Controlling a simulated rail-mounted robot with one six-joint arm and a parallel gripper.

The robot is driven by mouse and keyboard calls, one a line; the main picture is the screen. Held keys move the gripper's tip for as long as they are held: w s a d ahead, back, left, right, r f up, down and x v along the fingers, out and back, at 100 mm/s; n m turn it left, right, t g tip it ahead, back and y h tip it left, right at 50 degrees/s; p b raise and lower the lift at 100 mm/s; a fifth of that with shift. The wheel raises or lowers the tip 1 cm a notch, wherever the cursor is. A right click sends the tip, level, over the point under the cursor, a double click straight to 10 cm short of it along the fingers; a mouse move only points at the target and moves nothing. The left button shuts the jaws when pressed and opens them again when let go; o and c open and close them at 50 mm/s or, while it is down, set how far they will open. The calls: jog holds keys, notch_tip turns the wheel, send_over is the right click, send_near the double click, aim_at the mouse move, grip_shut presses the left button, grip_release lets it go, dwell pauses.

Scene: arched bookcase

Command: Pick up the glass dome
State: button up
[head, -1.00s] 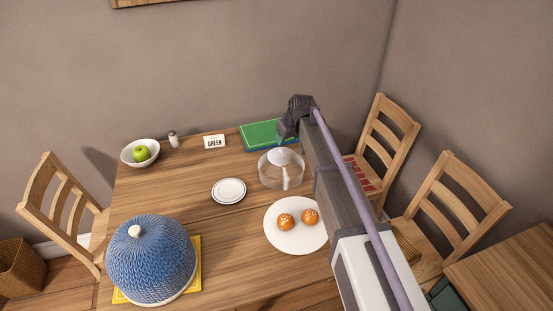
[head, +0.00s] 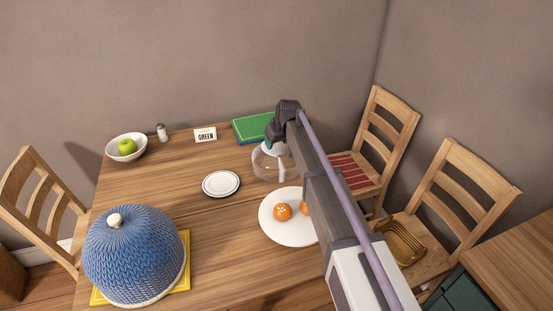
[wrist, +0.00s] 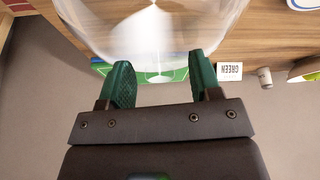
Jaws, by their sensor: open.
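The clear glass dome (head: 264,166) stands on the wooden table, behind the white plate with orange buns, and is partly hidden by my arm in the head view. In the wrist view the dome (wrist: 150,28) fills the top middle, close beyond my fingertips. My gripper (wrist: 162,75) is open, with its two green fingers apart and nothing clearly between them. In the head view my gripper (head: 268,146) is at the dome's upper part; I cannot tell whether it touches the glass.
A white plate (head: 277,232) with orange buns (head: 283,211) lies in front. A small plate (head: 221,184) is left of the dome, a green book (head: 253,127) behind. A GREEN sign (head: 205,134), salt shaker (head: 162,132), apple bowl (head: 113,150) and blue knitted cover (head: 137,255) stand further left.

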grip_shut()
dwell(0.5)
jog(key=shift+r, duration=0.1)
